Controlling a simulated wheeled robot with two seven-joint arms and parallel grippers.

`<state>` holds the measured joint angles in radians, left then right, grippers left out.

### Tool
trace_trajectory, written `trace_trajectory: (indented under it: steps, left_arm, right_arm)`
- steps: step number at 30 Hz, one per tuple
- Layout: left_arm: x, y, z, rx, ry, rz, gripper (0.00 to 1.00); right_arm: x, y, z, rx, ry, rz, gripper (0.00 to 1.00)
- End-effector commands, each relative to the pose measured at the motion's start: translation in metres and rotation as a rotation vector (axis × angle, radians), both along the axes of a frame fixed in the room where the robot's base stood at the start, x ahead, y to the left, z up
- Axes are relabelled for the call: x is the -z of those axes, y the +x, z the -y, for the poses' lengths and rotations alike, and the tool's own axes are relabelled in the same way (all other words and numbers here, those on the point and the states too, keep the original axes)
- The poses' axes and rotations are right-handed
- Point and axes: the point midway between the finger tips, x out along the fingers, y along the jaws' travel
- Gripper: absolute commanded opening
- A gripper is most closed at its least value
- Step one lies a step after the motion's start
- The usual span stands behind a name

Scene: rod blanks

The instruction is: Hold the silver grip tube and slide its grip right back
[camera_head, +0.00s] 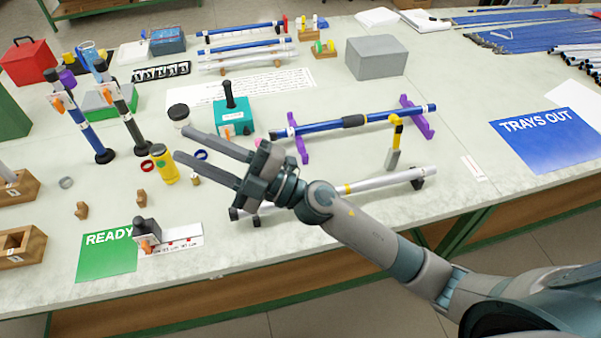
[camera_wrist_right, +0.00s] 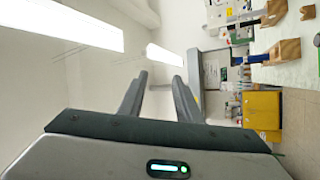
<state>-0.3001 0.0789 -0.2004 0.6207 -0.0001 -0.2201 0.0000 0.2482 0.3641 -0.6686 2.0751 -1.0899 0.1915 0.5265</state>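A silver tube (camera_head: 385,181) with a yellow band lies along the front of the table in the head view. Dark pieces show under or at both its ends, and I cannot tell whether one of them is its grip. My right gripper (camera_head: 180,142) is open and empty, raised above the table. Its hand and forearm cover part of the silver tube. Its two fingers also show apart in the right wrist view (camera_wrist_right: 159,92), with nothing between them. My left gripper is not in view.
A blue tube (camera_head: 385,118) with a black grip (camera_head: 353,121) rests on purple stands (camera_head: 302,147) behind the silver tube. A yellow-headed tool (camera_head: 395,138) stands between them. A teal box (camera_head: 234,116), a yellow bottle (camera_head: 164,165) and a green READY mat (camera_head: 105,253) are to the left.

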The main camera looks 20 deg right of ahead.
Motion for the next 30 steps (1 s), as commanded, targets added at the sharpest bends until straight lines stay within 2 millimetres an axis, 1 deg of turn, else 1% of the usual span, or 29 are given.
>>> trace_trajectory:
  steps: [1, 3, 5, 6, 8, 9, 11, 12, 14, 15, 17, 18, 19, 20, 21, 23, 24, 27, 30]
  left_arm:
    - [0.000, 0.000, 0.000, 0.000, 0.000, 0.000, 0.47]
    - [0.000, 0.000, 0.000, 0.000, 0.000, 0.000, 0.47]
    - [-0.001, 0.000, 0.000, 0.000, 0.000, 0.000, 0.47]
    - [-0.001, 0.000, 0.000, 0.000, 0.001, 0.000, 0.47]
    - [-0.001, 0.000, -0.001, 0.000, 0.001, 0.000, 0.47]
    - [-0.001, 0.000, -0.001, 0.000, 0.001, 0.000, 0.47]
    - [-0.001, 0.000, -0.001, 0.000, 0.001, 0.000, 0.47]
    - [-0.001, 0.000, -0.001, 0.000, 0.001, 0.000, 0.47]
    - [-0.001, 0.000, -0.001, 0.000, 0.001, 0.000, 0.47]
    - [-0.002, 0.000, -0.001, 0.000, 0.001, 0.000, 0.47]
    - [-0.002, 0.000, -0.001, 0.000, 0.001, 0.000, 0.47]
    - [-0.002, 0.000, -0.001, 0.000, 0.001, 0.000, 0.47]
    - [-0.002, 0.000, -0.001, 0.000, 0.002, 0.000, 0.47]
    - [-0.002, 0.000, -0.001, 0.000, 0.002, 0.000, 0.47]
    - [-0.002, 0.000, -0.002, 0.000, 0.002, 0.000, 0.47]
    - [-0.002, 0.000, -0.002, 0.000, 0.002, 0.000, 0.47]
    - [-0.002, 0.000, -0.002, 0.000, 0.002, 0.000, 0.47]
    - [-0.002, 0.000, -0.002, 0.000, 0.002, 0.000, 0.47]
    - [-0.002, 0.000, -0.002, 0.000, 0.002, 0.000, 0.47]
  right_arm:
    - [0.001, -0.011, -0.016, -0.077, -0.076, 0.066, 0.31]
    - [0.012, -0.028, -0.035, -0.188, -0.195, 0.146, 0.31]
    - [0.027, -0.040, -0.047, -0.277, -0.306, 0.205, 0.31]
    - [0.040, -0.048, -0.052, -0.335, -0.388, 0.239, 0.31]
    - [0.062, -0.055, -0.055, -0.415, -0.517, 0.280, 0.31]
    - [0.079, -0.059, -0.053, -0.463, -0.606, 0.303, 0.31]
    - [0.104, -0.060, -0.046, -0.529, -0.748, 0.327, 0.31]
    - [0.122, -0.058, -0.038, -0.567, -0.848, 0.338, 0.31]
    - [0.147, -0.052, -0.021, -0.615, -1.001, 0.344, 0.31]
    - [0.162, -0.046, -0.006, -0.640, -1.107, 0.342, 0.31]
    - [0.183, -0.033, 0.020, -0.667, -1.270, 0.327, 0.31]
    - [0.194, -0.023, 0.041, -0.679, -1.380, 0.310, 0.31]
    - [0.201, -0.015, 0.057, -0.683, -1.459, 0.295, 0.31]
    - [0.207, -0.008, 0.073, -0.684, -1.535, 0.276, 0.31]
    - [0.212, 0.003, 0.093, -0.680, -1.630, 0.252, 0.31]
    - [0.216, 0.017, 0.123, -0.669, -1.755, 0.211, 0.31]
    - [0.216, 0.025, 0.141, -0.657, -1.827, 0.183, 0.31]
    - [0.214, 0.041, 0.176, -0.628, -1.966, 0.123, 0.31]
    - [0.210, 0.049, 0.198, -0.606, -2.049, 0.082, 0.31]
